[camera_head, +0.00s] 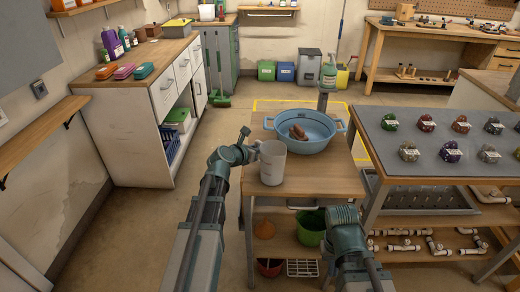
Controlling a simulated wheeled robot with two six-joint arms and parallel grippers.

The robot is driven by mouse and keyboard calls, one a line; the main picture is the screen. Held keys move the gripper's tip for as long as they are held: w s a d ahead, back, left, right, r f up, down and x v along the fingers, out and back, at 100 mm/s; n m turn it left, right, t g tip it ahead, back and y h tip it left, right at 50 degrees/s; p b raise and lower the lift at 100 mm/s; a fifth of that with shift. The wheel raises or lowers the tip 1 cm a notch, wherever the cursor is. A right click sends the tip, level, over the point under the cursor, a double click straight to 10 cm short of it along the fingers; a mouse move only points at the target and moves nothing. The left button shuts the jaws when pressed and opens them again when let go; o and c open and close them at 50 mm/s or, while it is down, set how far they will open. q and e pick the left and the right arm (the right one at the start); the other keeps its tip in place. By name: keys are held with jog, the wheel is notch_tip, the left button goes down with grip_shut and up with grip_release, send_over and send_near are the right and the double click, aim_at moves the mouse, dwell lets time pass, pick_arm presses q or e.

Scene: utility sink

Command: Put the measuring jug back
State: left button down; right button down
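The pale grey measuring jug (272,163) is upright at the front left of the wooden table top (325,180). I cannot tell whether its base rests on the wood or hangs just above it. My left gripper (250,146) is at the jug's upper left side, by its rim. Its fingers are partly hidden, and I cannot tell whether they hold the jug. My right gripper (343,214) is at the table's front edge, to the right of the jug and apart from it. Its fingertips are seen from behind, and their opening is unclear.
A blue basin (308,146) with a reddish-brown object (298,132) inside stands behind the jug. A grey bench (455,164) with several labelled lumps is at right. A green bucket (311,228) sits on the shelf below.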

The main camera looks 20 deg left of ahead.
pick_arm(q)
jog(key=shift+f, duration=0.2)
jog(key=c, duration=0.8)
grip_release()
jog(key=shift+c, duration=0.2)
jog(key=shift+r, duration=0.1)
jog(key=shift+r, duration=0.2)
jog(key=p+v, duration=0.4)
jog(key=v, duration=0.8)
jog(key=shift+p, duration=0.4)
jog(key=shift+a+f, duration=0.1)
jog(key=shift+f, duration=0.05)
